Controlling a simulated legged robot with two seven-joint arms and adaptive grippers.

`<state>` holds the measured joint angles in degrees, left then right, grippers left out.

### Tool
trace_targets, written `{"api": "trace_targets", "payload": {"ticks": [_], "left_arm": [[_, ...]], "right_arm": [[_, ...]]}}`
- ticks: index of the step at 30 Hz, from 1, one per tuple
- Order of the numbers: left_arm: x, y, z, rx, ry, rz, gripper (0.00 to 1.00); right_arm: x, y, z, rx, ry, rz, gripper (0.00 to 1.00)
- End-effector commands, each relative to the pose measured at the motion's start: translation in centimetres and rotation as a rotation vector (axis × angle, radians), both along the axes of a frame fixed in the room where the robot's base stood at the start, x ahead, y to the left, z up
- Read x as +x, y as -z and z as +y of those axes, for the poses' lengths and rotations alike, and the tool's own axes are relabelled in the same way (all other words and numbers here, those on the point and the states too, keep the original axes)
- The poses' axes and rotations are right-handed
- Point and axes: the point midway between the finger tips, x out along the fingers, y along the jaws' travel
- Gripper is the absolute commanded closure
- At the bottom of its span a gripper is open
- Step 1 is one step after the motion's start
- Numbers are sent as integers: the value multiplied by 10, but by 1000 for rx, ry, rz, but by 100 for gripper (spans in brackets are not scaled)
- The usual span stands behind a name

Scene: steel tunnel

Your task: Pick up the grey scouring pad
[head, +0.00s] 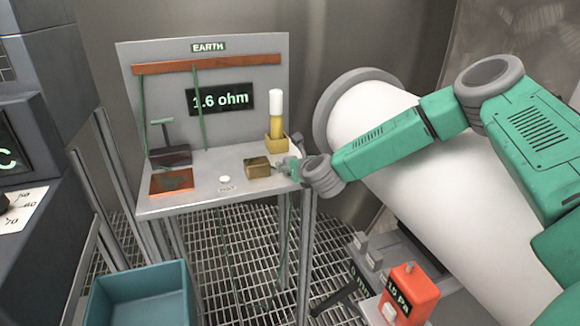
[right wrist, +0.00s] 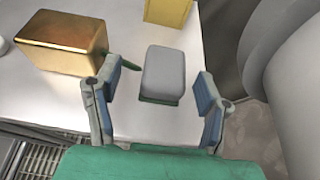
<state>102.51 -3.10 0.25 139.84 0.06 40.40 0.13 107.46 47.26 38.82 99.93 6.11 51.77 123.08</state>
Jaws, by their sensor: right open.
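The grey scouring pad (right wrist: 163,70) is a small grey block with a dark green lower edge, on the pale bench top in the right wrist view. My right gripper (right wrist: 156,92) is open, with one finger to the left of the pad and one to the right. Both fingers look apart from the pad, and nothing is held. In the head view my right gripper (head: 287,168) is at the bench's right edge, and I cannot make out the pad there. My left gripper is not in view.
A gold block (right wrist: 65,42) lies left of the pad on the bench (head: 215,198). A yellow holder (head: 276,148) with a white-topped yellow cylinder stands behind. A large white cylinder (head: 400,170) is close on the right. A teal bin (head: 140,300) stands on the floor grating.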

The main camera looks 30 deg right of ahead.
Motion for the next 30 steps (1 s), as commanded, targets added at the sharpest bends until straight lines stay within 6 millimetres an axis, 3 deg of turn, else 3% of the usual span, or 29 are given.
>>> {"api": "trace_targets", "payload": {"ticks": [9,20,25,30], "left_arm": [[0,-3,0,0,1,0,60],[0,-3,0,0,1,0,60],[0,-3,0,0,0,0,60],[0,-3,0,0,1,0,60]], "right_arm": [[39,14,-9,-2,2,0,37],[47,17,-8,-2,1,2,37],[47,17,-11,-1,2,1,92],[47,17,-11,0,2,0,92]]}}
